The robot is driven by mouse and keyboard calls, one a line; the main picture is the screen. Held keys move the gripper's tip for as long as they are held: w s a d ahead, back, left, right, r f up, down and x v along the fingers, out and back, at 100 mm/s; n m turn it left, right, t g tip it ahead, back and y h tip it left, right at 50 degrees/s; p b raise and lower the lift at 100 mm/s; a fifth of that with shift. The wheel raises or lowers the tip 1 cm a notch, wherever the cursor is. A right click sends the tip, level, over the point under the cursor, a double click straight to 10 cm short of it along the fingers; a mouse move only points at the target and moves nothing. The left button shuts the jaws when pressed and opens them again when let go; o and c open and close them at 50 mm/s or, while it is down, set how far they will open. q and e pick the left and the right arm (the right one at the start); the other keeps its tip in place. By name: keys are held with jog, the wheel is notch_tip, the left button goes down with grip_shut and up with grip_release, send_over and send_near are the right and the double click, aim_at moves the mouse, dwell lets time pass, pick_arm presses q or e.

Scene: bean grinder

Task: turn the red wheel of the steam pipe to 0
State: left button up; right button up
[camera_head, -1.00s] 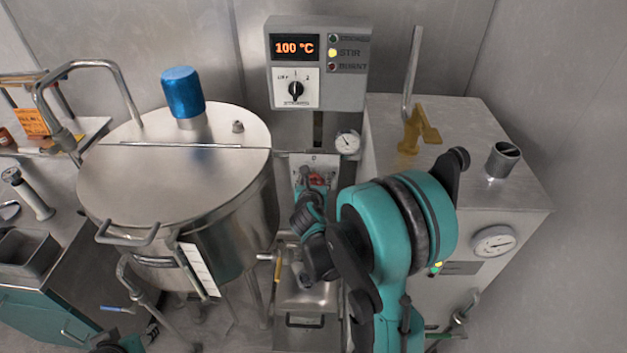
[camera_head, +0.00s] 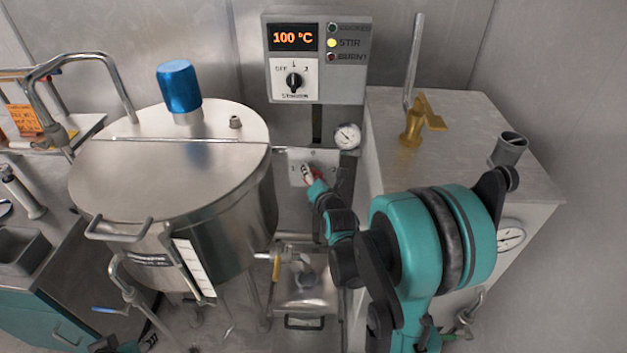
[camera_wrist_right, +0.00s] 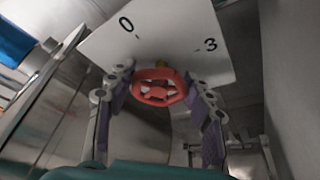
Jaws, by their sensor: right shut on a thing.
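The red wheel (camera_wrist_right: 158,87) sits in front of a pale plate (camera_wrist_right: 165,40) marked 0 and 3 in the right wrist view. My right gripper (camera_wrist_right: 157,96) has a finger on each side of the wheel and is shut on its rim. In the head view, my right gripper (camera_head: 309,176) is at the same plate (camera_head: 326,158), below the control box, and covers most of the wheel. I cannot tell which number the wheel points to. My left gripper does not show clearly in either view.
A steel kettle (camera_head: 150,185) with a blue motor cap (camera_head: 179,87) stands left of the plate. The control box (camera_head: 345,75) reads 100 °C. A small gauge (camera_head: 347,136) is close above right. A steel cabinet (camera_head: 465,150) with a yellow valve (camera_head: 412,127) stands right.

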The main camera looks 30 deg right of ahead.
jog(key=shift+d+f+m+t+y+b, duration=0.15)
jog(key=shift+m+t+y+b, duration=0.15)
jog(key=shift+m+t+b, duration=0.55)
jog(key=shift+m+t, duration=0.35)
jog(key=shift+m, duration=1.1)
jog(key=o, duration=1.2)
jog(key=shift+c, duration=0.2)
